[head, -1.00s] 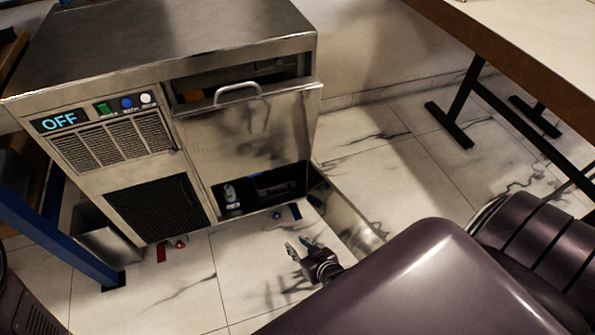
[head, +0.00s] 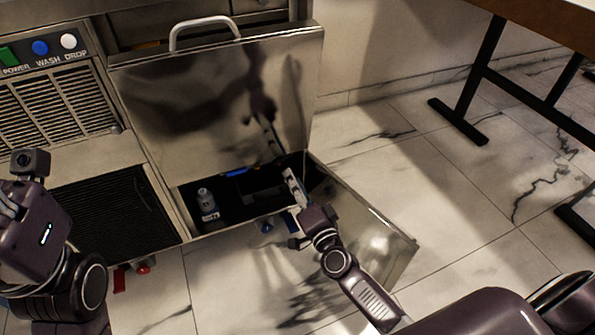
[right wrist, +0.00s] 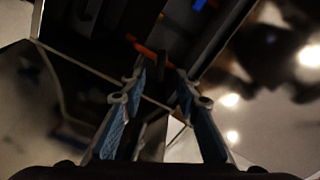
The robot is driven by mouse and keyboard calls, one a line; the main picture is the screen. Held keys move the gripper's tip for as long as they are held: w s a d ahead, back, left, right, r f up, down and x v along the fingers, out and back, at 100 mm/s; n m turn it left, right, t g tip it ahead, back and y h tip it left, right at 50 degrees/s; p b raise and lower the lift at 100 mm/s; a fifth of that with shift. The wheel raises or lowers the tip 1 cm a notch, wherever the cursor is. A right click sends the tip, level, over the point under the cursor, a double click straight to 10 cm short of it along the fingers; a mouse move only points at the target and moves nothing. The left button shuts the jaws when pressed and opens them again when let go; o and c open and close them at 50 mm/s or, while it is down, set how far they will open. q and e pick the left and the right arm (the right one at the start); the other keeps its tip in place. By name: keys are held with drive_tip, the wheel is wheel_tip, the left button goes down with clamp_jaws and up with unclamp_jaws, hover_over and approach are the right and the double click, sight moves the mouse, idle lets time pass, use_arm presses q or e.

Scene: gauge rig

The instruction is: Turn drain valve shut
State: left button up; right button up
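My right gripper (head: 291,187) is at the front right of the machine's open lower compartment (head: 245,195). In the right wrist view its fingers (right wrist: 158,95) are apart, with nothing clearly held between them. An orange bar-like part (right wrist: 150,46) shows beyond the fingertips there, apart from them; I cannot tell if it is the drain valve. Under the machine's front edge are a red handle-like part (head: 120,279) and a blue one (head: 267,225), the blue one close to my right gripper. My left gripper (head: 8,203) is at the left edge, its fingers mostly hidden.
A steel door panel (head: 215,95) with a bar handle leans above the compartment. A labelled bottle (head: 207,204) and a blue item (head: 236,172) are inside. Table legs (head: 480,85) are at the right; floor between is clear.

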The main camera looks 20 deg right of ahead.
sight(283, 160)
drive_tip(key=w+b, duration=0.2)
drive_tip(key=w, duration=0.6)
drive_tip(key=shift+r, duration=0.1)
clamp_jaws()
